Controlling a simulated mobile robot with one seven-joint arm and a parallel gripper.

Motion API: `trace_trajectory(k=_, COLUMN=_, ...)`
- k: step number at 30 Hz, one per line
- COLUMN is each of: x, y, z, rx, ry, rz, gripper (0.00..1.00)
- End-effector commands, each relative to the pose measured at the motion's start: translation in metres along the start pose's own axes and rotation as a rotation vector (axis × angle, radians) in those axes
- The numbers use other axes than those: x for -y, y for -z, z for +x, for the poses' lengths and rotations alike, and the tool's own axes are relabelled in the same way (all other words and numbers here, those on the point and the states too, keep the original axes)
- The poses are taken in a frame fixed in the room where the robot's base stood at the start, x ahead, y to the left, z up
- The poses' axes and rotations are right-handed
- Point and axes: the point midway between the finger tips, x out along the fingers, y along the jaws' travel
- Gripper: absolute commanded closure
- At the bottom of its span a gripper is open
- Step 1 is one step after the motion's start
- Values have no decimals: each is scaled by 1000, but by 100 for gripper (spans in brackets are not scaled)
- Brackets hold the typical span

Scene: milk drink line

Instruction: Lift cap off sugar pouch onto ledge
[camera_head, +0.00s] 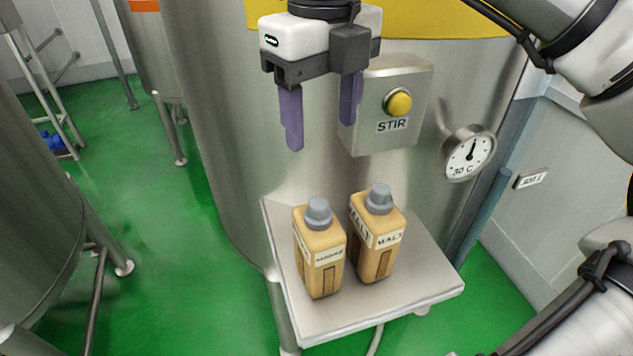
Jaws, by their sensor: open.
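Two tan, box-shaped containers with grey caps stand upright side by side on a pale ledge (425,282). The left container (322,272) has a label too small to read surely; it may be the sugar pouch. Its grey cap (318,211) sits on its top. The right container (373,262) is labelled MALT, and its grey cap (379,197) is on too. My gripper (322,136) hangs above the two containers, with its purple fingers pointing down, apart and empty. It touches neither cap.
A large steel tank (225,130) stands behind the ledge. A box with a yellow STIR button (398,103) and a round dial gauge (468,154) stick out from it near my gripper. The ledge has bare room at its right and front.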

Motion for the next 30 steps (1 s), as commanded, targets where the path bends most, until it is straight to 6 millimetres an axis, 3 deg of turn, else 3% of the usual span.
trace_trajectory(k=9, x=0, y=1, z=61, rx=-3, ry=-2, rz=-1, gripper=40)
trace_trajectory(k=20, x=-2, y=1, z=90, rx=-1, ry=-1, rz=-2, gripper=40)
trace_trajectory(k=27, x=-7, y=2, z=128, rx=-1, ry=-2, rz=-2, gripper=40)
trace_trajectory(k=30, x=-7, y=2, z=135, rx=-1, ry=-2, rz=-2, gripper=40)
